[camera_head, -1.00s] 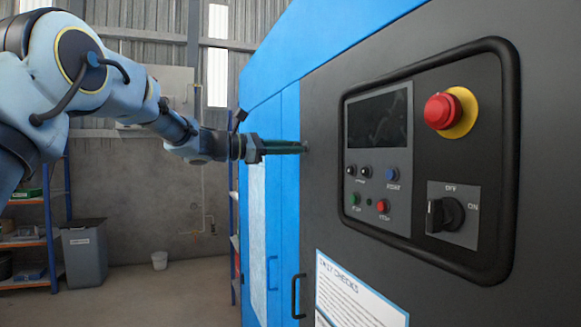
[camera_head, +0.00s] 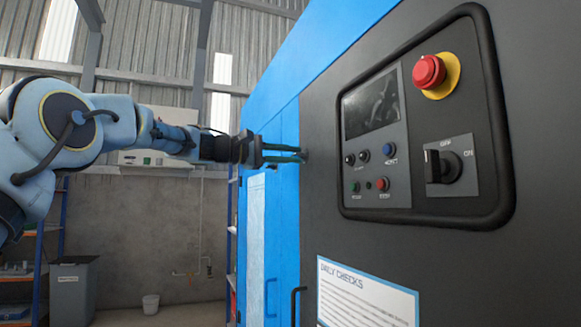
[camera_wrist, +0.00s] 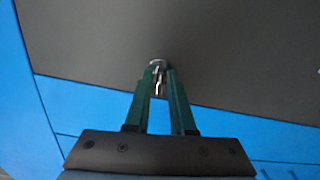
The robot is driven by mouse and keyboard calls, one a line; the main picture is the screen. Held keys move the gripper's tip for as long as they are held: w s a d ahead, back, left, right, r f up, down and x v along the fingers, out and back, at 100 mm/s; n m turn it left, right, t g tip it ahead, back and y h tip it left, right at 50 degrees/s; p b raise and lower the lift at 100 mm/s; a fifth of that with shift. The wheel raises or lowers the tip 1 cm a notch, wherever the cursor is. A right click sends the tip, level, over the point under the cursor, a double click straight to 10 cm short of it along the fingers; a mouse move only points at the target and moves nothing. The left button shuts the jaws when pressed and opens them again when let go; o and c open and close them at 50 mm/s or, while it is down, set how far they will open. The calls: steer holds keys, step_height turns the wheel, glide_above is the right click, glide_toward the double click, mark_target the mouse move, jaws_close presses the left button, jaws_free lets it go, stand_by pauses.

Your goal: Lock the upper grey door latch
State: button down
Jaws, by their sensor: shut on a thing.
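The upper grey door latch (camera_wrist: 158,77) is a small metallic piece on the dark grey panel in the wrist view. My gripper (camera_wrist: 158,72) has its two green fingers closed in on it, with the latch between the tips. In the head view my gripper (camera_head: 302,154) reaches from the left to the dark panel near its left edge. The latch is a small grey spot (camera_head: 305,154) at the fingertips there, mostly hidden by them. Its turn angle is too small to tell.
A control panel (camera_head: 425,190) with a red emergency button (camera_head: 429,72) and a rotary switch (camera_head: 443,167) lies right of my gripper. The blue cabinet (camera_head: 285,220) has a dark handle (camera_head: 297,302) low down.

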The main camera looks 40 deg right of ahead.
steer(key=shift+f+m+b, duration=0.15)
steer(key=shift+m+b, duration=0.35)
steer(key=shift+m, duration=0.2)
steer(key=c, duration=0.9)
jaws_free()
steer(key=shift+c, duration=0.2)
steer(key=b+v, duration=0.1)
steer(key=v, duration=0.9)
steer(key=shift+w+a+b, duration=0.15)
steer(key=shift+a+b, duration=0.15)
steer(key=shift+a, duration=0.1)
